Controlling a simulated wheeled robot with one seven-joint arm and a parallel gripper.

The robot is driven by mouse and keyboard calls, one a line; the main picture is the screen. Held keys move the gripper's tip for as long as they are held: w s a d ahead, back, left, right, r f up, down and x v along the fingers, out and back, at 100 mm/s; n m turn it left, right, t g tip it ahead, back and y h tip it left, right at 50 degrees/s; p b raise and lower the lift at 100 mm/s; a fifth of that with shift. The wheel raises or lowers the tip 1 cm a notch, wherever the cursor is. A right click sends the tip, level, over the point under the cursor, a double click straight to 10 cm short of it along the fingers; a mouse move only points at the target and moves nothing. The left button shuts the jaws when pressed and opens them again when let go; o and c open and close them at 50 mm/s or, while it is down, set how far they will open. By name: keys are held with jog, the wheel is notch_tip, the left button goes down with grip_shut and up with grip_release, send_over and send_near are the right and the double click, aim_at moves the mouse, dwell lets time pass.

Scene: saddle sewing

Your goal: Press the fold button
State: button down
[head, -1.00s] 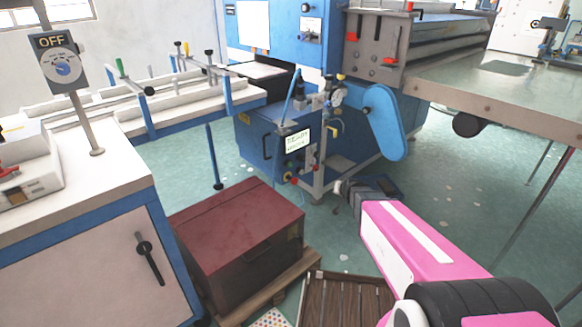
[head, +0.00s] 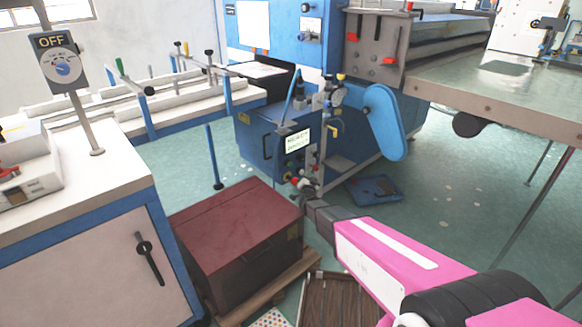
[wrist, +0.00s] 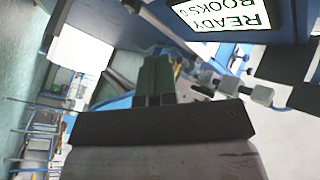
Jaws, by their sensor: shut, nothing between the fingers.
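The sewing machine's control panel (head: 291,158) is on the front of the blue machine. Its lit screen (head: 297,141) also shows in the wrist view (wrist: 222,12), reading READY and BOOKS 0. Small buttons sit below the screen in the head view, partly covered by my gripper; I cannot read which is the fold button. My gripper (head: 299,183) is in front of the lower part of the panel. In the wrist view my gripper (wrist: 155,62) has its dark fingers shut together, with nothing between them. I cannot tell whether it touches a button.
A dark red chest (head: 238,235) stands on a pallet left of my arm. Blue-legged rails (head: 180,105) run left of the machine. A blue flat object (head: 375,189) lies on the floor behind my arm. A wooden crate (head: 328,298) is below.

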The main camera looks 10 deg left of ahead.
aim_at(290, 164)
jog(key=shift+a, duration=0.1)
dwell(0.3)
jog(key=w+a, duration=0.5)
jog(key=a, duration=0.1)
jog(key=shift+w+a, duration=0.2)
jog(key=shift+a, duration=0.2)
dwell(2.0)
jog(key=shift+w+a, duration=0.3)
jog(key=shift+a, duration=0.05)
